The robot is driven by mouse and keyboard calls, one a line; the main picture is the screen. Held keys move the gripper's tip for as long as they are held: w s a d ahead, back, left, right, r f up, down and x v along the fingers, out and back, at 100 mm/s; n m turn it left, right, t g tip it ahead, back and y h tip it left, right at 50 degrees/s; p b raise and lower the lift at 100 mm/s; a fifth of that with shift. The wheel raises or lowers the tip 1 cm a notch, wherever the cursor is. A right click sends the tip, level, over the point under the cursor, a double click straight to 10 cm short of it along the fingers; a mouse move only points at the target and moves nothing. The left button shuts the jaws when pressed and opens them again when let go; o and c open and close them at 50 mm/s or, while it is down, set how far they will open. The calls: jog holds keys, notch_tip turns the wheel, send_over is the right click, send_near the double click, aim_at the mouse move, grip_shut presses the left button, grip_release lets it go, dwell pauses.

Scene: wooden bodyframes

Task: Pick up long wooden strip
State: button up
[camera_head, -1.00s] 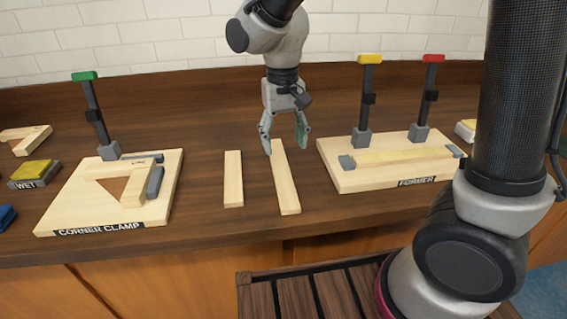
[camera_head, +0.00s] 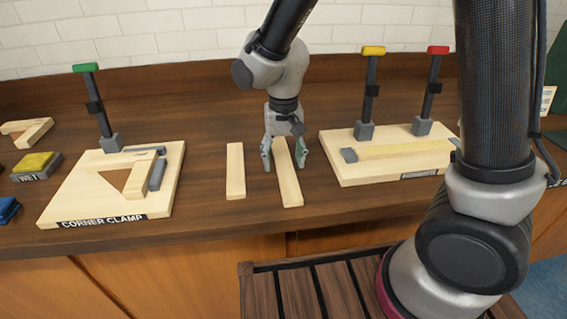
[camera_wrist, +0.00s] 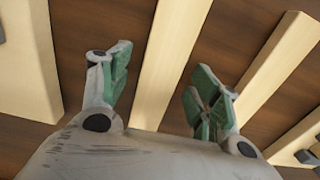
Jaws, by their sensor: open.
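The long wooden strip (camera_head: 289,185) is pale wood and lies flat on the brown counter, pointing away from me. A shorter strip (camera_head: 235,171) lies apart from it on the left. My gripper (camera_head: 285,160) points down over the far half of the long strip. Its fingers are open, one on each side of the strip. In the wrist view, the long strip (camera_wrist: 170,60) runs between the two green-padded fingers (camera_wrist: 160,90), with gaps to both. I cannot tell exactly how low the fingertips are.
The corner clamp board (camera_head: 75,205) with a green-handled clamp stands on the left. The former board (camera_head: 370,175) with yellow and red handles stands close on the right. A yellow-topped WET block (camera_head: 37,166) is at far left. A tiled wall (camera_head: 160,35) is behind.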

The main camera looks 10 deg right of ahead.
jog(key=c, duration=1.1)
jog(key=shift+c, duration=0.2)
